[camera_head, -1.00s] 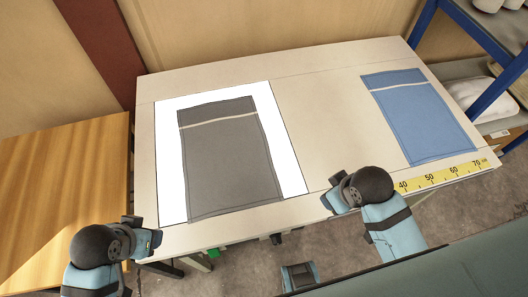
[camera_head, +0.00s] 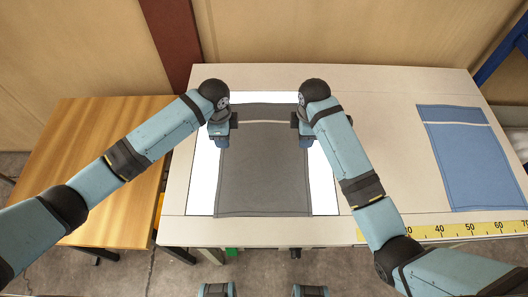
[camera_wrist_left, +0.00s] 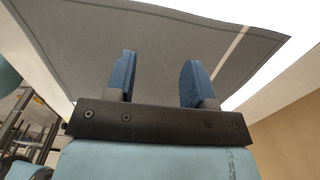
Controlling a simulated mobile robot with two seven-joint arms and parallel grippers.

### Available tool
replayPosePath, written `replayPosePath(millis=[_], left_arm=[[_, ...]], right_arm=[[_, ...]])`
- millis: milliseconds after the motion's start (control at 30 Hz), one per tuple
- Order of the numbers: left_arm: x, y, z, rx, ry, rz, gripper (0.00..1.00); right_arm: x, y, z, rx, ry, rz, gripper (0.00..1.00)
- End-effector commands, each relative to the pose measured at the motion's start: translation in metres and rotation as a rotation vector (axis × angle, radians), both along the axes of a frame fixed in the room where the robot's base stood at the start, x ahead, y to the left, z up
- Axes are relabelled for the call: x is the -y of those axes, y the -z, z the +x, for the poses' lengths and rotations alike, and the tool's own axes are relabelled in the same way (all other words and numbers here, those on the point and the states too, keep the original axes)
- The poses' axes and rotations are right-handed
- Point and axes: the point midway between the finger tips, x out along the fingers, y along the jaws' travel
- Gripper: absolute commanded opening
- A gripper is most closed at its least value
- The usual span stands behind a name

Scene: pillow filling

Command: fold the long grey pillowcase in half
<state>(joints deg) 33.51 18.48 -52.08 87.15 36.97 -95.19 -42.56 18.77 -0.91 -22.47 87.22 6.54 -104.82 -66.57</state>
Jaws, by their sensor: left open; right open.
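The long grey pillowcase (camera_head: 265,170) lies flat and unfolded on a white sheet on the table, with a pale stripe near its far end. It also shows in the left wrist view (camera_wrist_left: 160,35), with the stripe at the right. My left gripper (camera_head: 219,140) is over its far left edge, and its two blue fingers (camera_wrist_left: 160,80) are apart with nothing between them. My right gripper (camera_head: 305,138) is over its far right edge, open; its fingertips are partly hidden by the arm. I cannot tell whether either gripper touches the cloth.
The white sheet (camera_head: 205,180) lies under the pillowcase on the pale table (camera_head: 390,165). A blue pillowcase (camera_head: 470,160) lies at the right, beyond a clear strip of table. A yellow measuring strip (camera_head: 450,231) runs along the front right edge. A wooden table (camera_head: 110,150) stands at the left.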

Motion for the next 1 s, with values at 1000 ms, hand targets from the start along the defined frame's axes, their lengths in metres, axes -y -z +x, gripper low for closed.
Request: replayPosePath(millis=[1000], left_arm=[[0.000, 0.080, 0.001, 0.000, 0.002, 0.002, 0.49]], right_arm=[[0.000, 0.080, 0.000, -0.002, -0.003, -0.002, 0.49]])
